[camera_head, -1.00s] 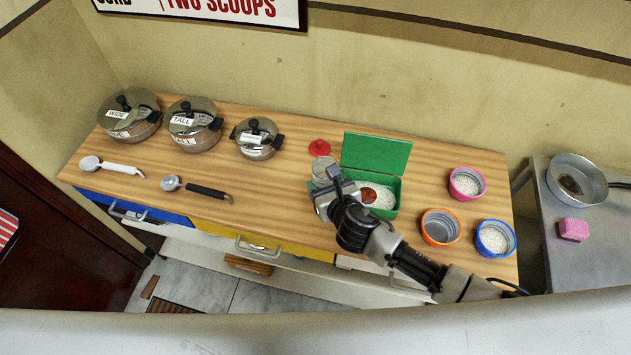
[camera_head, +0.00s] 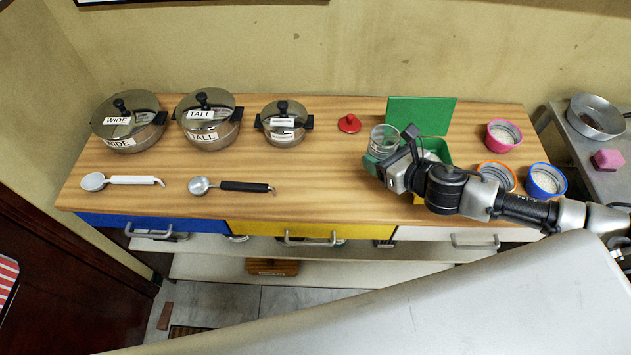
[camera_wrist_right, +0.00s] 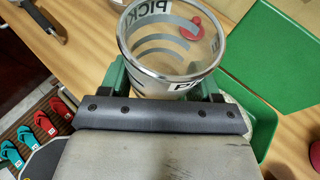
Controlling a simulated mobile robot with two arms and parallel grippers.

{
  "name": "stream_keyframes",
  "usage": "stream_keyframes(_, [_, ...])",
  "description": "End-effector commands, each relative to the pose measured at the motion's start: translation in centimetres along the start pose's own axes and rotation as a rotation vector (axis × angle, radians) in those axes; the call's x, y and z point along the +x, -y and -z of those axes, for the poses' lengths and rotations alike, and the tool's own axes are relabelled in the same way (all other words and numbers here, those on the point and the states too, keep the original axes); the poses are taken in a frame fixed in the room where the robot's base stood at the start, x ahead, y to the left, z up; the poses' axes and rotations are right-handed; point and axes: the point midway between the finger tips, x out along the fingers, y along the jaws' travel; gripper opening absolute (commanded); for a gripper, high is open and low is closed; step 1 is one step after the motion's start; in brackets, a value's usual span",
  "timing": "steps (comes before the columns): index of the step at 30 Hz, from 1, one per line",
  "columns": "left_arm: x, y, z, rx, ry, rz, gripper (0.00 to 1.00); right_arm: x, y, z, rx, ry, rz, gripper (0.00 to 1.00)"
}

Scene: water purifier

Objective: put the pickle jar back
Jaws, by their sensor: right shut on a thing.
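The pickle jar is a clear glass jar (camera_head: 383,139) with a metal rim, open at the top and without a lid. In the right wrist view the jar (camera_wrist_right: 170,45) shows a label with part of the word "PICKLE" and looks empty. My right gripper (camera_head: 388,160) is shut on the jar, near the left end of the green box on the wooden counter. I cannot tell whether the jar touches the counter. A red knobbed lid (camera_head: 349,124) lies on the counter behind and left of the jar. My left gripper is not in view.
The green box (camera_head: 436,146) stands with its lid raised (camera_head: 420,116). Pink (camera_head: 503,134), orange (camera_head: 497,176) and blue (camera_head: 545,181) cups are to the right. Lidded pots (camera_head: 208,119) and two spoons (camera_head: 232,186) are left. The counter (camera_head: 310,180) between is clear.

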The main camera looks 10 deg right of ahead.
Motion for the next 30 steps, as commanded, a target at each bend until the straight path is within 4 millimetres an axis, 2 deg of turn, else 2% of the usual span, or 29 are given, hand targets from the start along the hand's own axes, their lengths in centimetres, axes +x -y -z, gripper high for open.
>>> stream_keyframes(6, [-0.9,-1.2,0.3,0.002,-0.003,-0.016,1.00,4.2,-3.6,0.9,0.006,0.002,-0.004,0.37])
stream_keyframes(13, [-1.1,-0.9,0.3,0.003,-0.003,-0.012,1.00,8.3,-6.8,2.3,0.003,0.001,-0.002,0.37])
stream_keyframes(19, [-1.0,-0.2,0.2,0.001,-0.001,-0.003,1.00,9.7,-7.8,3.0,0.000,0.000,-0.001,0.37])
stream_keyframes(25, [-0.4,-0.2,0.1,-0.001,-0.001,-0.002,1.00,10.7,-7.9,5.8,0.002,-0.003,0.000,0.37])
stream_keyframes(30, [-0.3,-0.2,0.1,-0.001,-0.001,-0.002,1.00,11.1,-7.9,6.6,0.000,-0.001,-0.001,0.37])
